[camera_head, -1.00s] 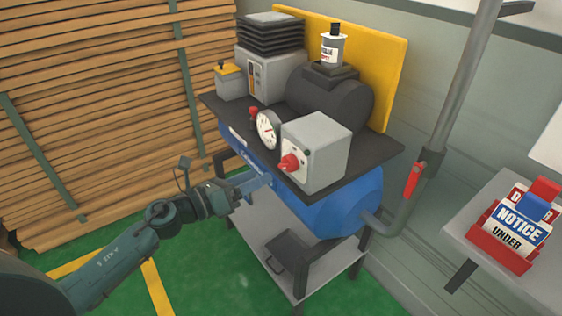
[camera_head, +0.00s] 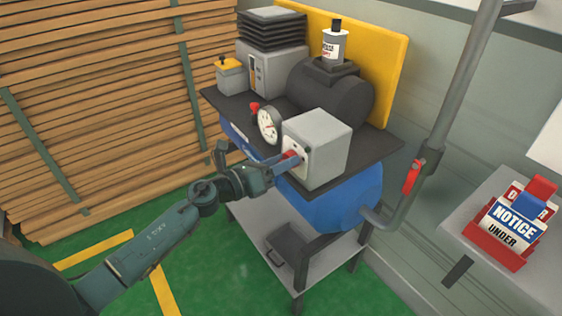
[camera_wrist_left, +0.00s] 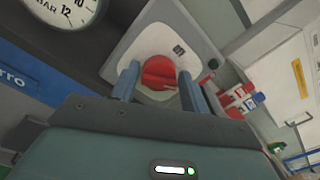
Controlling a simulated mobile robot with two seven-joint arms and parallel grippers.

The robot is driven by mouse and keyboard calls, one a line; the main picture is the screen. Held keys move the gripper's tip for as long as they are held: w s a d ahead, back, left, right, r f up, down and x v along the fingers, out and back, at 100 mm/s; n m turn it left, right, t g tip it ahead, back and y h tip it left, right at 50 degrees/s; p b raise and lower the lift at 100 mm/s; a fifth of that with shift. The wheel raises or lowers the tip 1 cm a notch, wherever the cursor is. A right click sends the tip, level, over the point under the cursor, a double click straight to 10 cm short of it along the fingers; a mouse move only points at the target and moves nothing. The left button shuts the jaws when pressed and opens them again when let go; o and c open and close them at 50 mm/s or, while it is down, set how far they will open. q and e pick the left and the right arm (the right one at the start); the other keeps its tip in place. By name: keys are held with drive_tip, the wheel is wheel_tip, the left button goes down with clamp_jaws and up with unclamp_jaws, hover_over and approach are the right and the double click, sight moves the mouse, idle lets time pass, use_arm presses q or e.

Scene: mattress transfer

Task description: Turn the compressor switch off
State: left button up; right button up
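The compressor switch is a red rotary knob (camera_wrist_left: 159,73) on the front face of a grey box (camera_head: 324,139) on top of the blue-tank compressor (camera_head: 345,203). In the left wrist view the knob sits between the two fingers of my left gripper (camera_wrist_left: 158,82), which are open around it with gaps on both sides. In the head view my left gripper (camera_head: 290,162) is at the front of the box and hides most of the knob. My right gripper is in neither view.
A pressure gauge (camera_head: 267,125) stands left of the switch box. A grey pipe with a red handle (camera_head: 412,177) rises at the right. A side table (camera_head: 484,205) holds a red tray of notice signs (camera_head: 515,228). Stacked planks (camera_head: 90,110) fill the left.

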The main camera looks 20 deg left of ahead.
use_arm(q)
drive_tip(key=c, duration=0.6)
drive_tip(key=shift+c, duration=0.2)
drive_tip(key=shift+n, duration=0.3)
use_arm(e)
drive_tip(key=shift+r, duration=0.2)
use_arm(q)
drive_tip(key=shift+w+a+f+n+p, duration=0.1)
drive_tip(key=shift+n+p, duration=2.75)
drive_tip(key=shift+n, duration=2.75)
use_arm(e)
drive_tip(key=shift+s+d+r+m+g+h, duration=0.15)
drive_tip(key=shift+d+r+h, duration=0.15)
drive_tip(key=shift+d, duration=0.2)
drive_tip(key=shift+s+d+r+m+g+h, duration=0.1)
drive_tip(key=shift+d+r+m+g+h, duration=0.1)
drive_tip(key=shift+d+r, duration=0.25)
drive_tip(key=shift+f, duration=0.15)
use_arm(q)
drive_tip(key=o, duration=1)
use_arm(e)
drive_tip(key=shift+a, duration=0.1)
